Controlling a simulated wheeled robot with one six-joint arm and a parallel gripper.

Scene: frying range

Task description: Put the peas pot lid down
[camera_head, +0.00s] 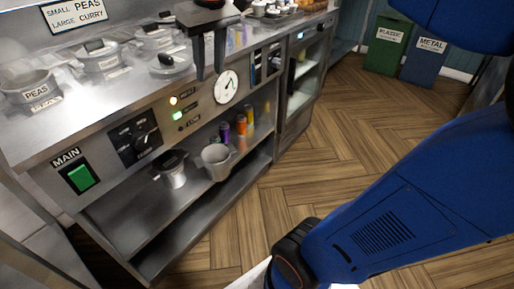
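The peas pot (34,95), a steel pot with a PEAS label, stands uncovered at the left end of the worktop. A round lid (174,68) with a black knob lies on the worktop near the front edge, right of the pot. My gripper (211,76) is at the top centre, its two dark fingers pointing down. The fingers are apart with nothing seen between them. They are just right of the lid and clear of its knob.
Other lidded pots (100,62) stand behind on the steel worktop (95,115). Below the control panel, a shelf holds a white jug (216,160), a dark-topped container (173,172) and bottles (240,125). Green (388,45) and blue (426,62) bins stand at the back right. The wooden floor is clear.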

